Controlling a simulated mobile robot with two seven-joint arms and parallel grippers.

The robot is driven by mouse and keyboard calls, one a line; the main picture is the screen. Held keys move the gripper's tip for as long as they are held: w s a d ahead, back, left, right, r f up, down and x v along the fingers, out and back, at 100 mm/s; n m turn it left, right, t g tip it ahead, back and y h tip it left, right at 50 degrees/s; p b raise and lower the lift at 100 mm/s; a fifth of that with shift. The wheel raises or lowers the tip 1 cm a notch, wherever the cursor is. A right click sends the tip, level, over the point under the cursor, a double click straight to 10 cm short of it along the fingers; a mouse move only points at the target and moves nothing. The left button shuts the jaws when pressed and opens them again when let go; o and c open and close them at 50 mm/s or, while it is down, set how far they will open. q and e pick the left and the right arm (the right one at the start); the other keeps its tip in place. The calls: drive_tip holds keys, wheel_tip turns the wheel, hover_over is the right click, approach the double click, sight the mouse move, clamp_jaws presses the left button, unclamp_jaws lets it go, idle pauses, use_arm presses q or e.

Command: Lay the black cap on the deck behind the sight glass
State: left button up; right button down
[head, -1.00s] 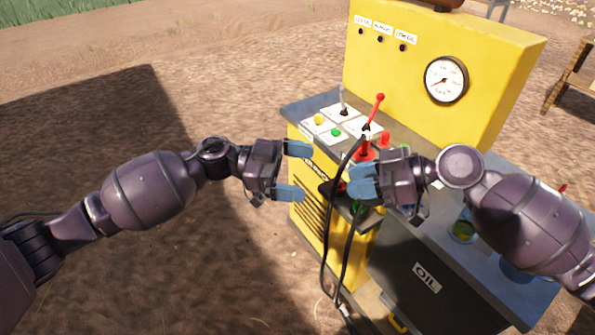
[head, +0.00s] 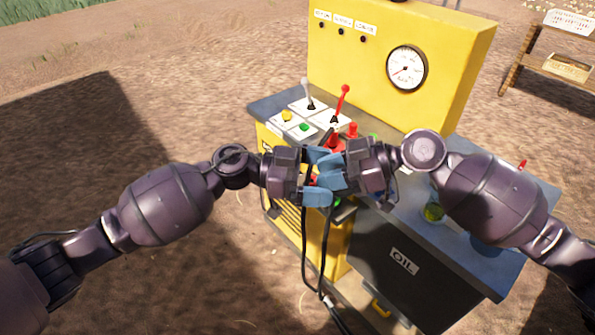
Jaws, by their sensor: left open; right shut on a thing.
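The black cap cannot be made out; the area between the fingertips is crowded and partly hidden. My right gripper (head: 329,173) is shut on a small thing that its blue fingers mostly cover. My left gripper (head: 316,177) is open, with its blue fingers above and below the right fingertips, very close to them. Both are in front of the yellow machine's control side. A small round yellow-green glass (head: 433,212), which looks like the sight glass, shows on the grey-blue deck (head: 478,263), just below my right forearm. The deck behind it is largely hidden by that arm.
A yellow panel with a gauge (head: 407,69) rises at the back. A grey lever (head: 308,92), a red lever (head: 343,103) and buttons stand behind the grippers. Black hoses (head: 325,255) hang below them. Open ground lies to the left.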

use_arm(q)
drive_tip(key=shift+s+d+f, duration=0.1)
drive_tip(key=shift+d, duration=0.95)
drive_tip(key=shift+c, duration=0.3)
